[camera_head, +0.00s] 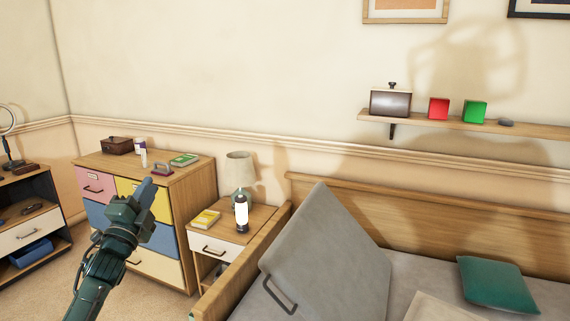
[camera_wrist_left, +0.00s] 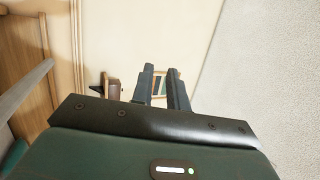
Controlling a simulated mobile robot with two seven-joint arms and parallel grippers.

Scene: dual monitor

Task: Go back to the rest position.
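My left gripper (camera_head: 147,187) is raised in front of the dresser in the head view, its fingers pointing up and away. In the left wrist view its two dark fingers (camera_wrist_left: 162,80) stand apart with a gap between them, so it is open, and nothing is held. My left arm reaches up to it from the bottom left of the head view. My right gripper and right arm do not show in either view.
A dresser (camera_head: 185,187) with coloured drawers stands behind my left gripper. A nightstand (camera_head: 237,252) with a lit lantern (camera_head: 241,214) and a lamp (camera_head: 240,170) is to its right. A bed (camera_head: 335,260) fills the lower right. A wall shelf (camera_head: 430,121) hangs above.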

